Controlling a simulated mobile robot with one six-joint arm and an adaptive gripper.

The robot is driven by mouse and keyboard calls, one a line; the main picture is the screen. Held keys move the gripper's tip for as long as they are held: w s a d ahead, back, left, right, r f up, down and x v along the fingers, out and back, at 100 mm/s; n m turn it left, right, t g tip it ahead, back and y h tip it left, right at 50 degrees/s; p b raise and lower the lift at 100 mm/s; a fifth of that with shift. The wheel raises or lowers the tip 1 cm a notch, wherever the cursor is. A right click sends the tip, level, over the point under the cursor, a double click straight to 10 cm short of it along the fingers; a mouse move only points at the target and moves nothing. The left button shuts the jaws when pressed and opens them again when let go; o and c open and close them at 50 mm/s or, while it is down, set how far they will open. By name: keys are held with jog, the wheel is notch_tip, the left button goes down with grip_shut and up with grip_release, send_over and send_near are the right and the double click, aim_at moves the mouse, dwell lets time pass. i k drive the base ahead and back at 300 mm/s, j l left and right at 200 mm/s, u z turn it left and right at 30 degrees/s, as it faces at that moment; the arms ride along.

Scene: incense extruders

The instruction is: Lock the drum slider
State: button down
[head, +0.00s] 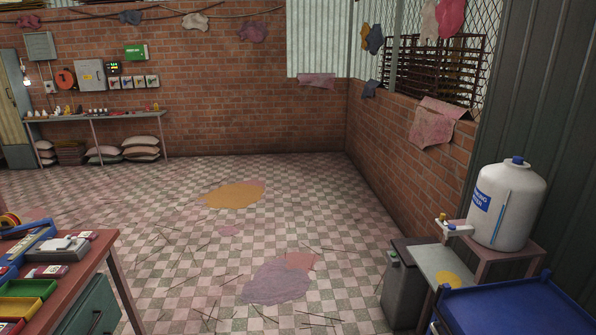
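I cannot make out a drum slider for certain. A white drinking-water drum (506,205) with a blue cap stands on a small stand at the right. A blue upright strip (502,219) runs down its side. A small tap-like part with a yellow top (443,218) sits to its left, too small to read in detail. My gripper is not in view.
A red-topped workbench (93,258) with trays and small boxes stands at the near left. A blue cart or tray (515,312) and a dark bin (402,287) stand at the near right. A narrow shelf (75,117) lines the back wall. The tiled floor between is open, with scattered sticks and powder patches (233,195).

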aim_at(442, 215)
jog(key=i+z, duration=0.1)
jog(key=i, duration=0.4)
jog(key=i+j+z, duration=0.1)
jog(key=i, duration=0.4)
jog(key=i+j+z, duration=0.1)
jog(key=i, duration=0.4)
jog(key=i+j+z, duration=0.1)
jog(key=i+j, duration=0.15)
jog(key=i, duration=0.2)
jog(key=i+l+z, duration=0.55)
jog(key=i, duration=0.2)
jog(key=i+z, duration=0.3)
jog(key=i, duration=0.15)
